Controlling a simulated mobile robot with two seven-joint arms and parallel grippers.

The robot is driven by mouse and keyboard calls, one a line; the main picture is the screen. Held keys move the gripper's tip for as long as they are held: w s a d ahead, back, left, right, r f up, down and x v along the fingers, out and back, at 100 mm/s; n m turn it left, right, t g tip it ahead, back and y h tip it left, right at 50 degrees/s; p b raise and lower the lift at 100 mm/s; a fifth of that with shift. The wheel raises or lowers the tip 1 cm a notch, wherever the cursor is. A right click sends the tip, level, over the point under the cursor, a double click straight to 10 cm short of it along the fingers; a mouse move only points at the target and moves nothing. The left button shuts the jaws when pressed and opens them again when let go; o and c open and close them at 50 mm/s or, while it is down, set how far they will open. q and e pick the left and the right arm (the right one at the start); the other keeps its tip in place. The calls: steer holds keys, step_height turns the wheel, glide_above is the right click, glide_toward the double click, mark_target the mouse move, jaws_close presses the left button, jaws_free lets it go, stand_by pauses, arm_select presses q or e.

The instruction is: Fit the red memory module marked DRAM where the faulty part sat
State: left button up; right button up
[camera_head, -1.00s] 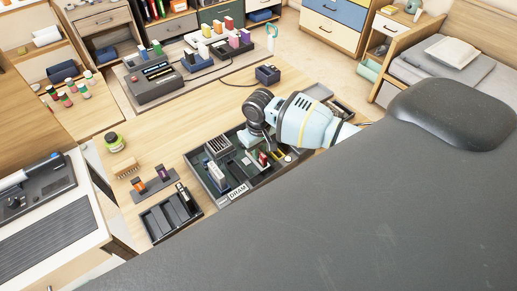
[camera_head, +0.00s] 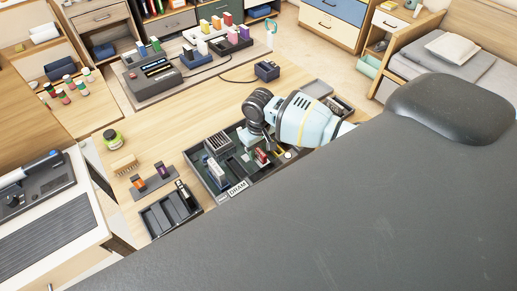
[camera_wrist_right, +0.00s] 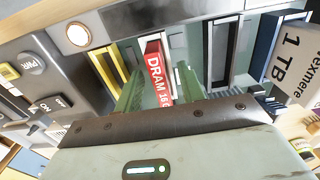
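The gripper looks open. The module's lower end is hidden, so I cannot tell how deep it sits. My left gripper is not in view.
A white "1 TB" part (camera_wrist_right: 292,55) stands to the right. A lit round button (camera_wrist_right: 77,35) and a PWR button (camera_wrist_right: 31,63) are at left. A black tray (camera_head: 158,222) and a small rack (camera_head: 153,184) lie left of the unit.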

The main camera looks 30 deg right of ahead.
mark_target(258, 149)
steer(key=shift+r, duration=0.1)
step_height(258, 149, up, 6)
steer(key=shift+r, duration=0.85)
steer(key=shift+s+f, duration=0.1)
